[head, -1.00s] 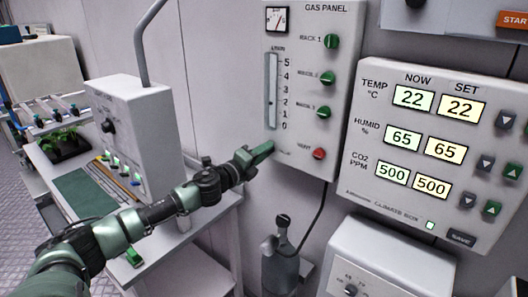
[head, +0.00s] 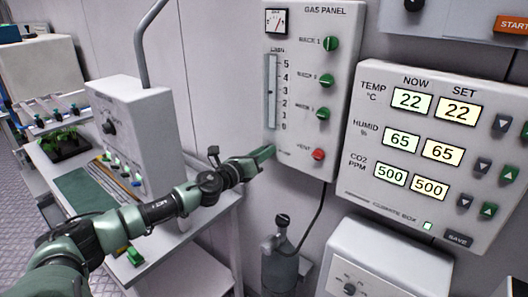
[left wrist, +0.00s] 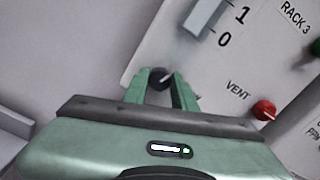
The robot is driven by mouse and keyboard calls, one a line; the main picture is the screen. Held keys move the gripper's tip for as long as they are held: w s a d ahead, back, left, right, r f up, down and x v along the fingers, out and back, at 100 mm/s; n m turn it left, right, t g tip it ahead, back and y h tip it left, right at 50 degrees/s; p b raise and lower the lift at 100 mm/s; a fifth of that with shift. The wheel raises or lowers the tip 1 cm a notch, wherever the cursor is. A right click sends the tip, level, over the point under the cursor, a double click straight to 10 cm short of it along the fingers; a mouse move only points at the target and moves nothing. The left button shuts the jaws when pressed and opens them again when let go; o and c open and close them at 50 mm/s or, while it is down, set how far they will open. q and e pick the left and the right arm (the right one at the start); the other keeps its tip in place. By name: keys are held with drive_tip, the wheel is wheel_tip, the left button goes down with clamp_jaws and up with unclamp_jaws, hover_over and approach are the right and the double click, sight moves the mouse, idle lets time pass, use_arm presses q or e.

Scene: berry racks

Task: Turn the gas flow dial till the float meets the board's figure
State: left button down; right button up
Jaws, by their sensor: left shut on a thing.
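The gas panel (head: 338,100) is on the wall, with an upright flow tube (head: 271,90) marked 0 to 5 at its left. The float is too small to read surely. The dark flow dial (left wrist: 161,76) sits below the 0 mark in the left wrist view. My left gripper (head: 268,152) reaches the panel's lower left corner, and its green fingers (left wrist: 160,88) are shut on the dial, one on each side. In the head view the gripper hides the dial. No written board with a target figure shows. My right gripper is out of view.
A red vent knob (head: 318,154) is close right of my left gripper. Several green rack knobs (head: 327,79) run above it. The climate box (head: 400,215) hangs to the right. A grey cylinder (head: 282,262) stands below, and a bench with a white box (head: 135,120) is left.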

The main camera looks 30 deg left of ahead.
use_arm(q)
drive_tip(key=shift+f+m, duration=0.15)
drive_tip(key=shift+m, duration=0.35)
drive_tip(key=c, duration=1.1)
unclamp_jaws()
drive_tip(key=shift+c, duration=0.2)
drive_tip(key=s+b, duration=0.3)
drive_tip(key=s, duration=0.4)
drive_tip(key=shift+s+a+b, duration=0.25)
drive_tip(key=shift+s+b, duration=0.1)
drive_tip(key=shift+b, duration=0.05)
